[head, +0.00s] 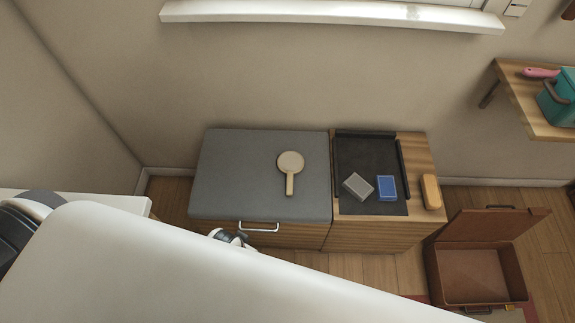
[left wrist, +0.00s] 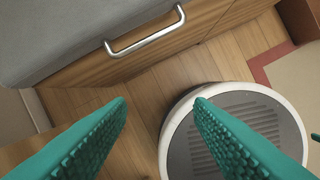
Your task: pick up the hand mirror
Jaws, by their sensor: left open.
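The hand mirror (head: 290,164) lies on the grey cushioned top (head: 230,160) of a low wooden cabinet, its round head toward the wall and its handle toward the cabinet's front edge. Nothing touches it. My left gripper, in the left wrist view (left wrist: 160,102), is open and empty, with green ridged fingers spread apart above the floor in front of the cabinet drawer. The mirror is not in that wrist view. In the head view my white arm hides the left gripper's fingers. My right gripper is in neither view.
The drawer has a metal handle (head: 259,228). Right of the cushion, a black tray (head: 365,150) holds a grey block (head: 358,186) and a blue box (head: 386,187). An orange-brown object (head: 431,192) stands beside it. An open brown case (head: 470,275) is on the floor. The cushion around the mirror is clear.

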